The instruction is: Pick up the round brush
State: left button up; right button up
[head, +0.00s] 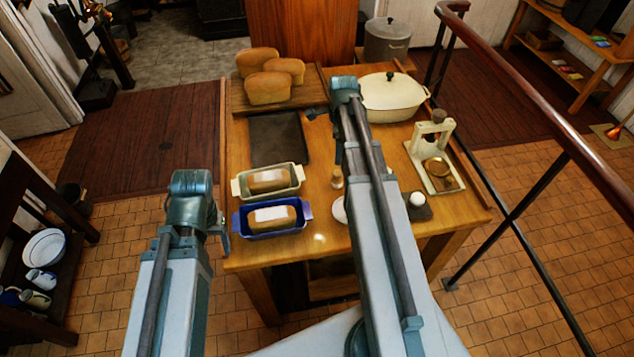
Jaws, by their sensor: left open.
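A small upright light-wood piece (337,178) stands on the wooden table, just left of my right forearm. It may be the round brush, but it is too small and partly covered to be sure. My left gripper (222,236) points down at the table's left edge, beside the blue loaf tin, mostly hidden behind its own arm. It is open, with nothing seen in it. My right arm reaches over the table's middle. Its gripper (338,150) is mostly hidden behind the arm, near the light-wood piece, and its jaws do not show clearly.
The table (456,212) holds a blue loaf tin (272,232), a pale green tin (240,187), a dark tray (278,140), loaves (268,88) on a board, a lidded cream pot (393,97) and a cream press (428,178). A railing (560,150) runs along the right.

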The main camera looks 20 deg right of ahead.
aim_at(338, 173)
jog(key=shift+w+d+f+b, duration=0.1)
jog(key=shift+f+b, duration=2.1)
jog(key=shift+f, duration=0.05)
jog(key=shift+w+d+f+b, duration=0.1)
jog(key=shift+f+b, duration=2.1)
jog(key=shift+r, duration=0.1)
jog(key=f+b, duration=0.5)
jog(key=shift+s+f, duration=0.2)
jog(key=shift+s, duration=0.1)
jog(key=shift+r, duration=0.1)
grip_shut()
jog(key=shift+r, duration=0.1)
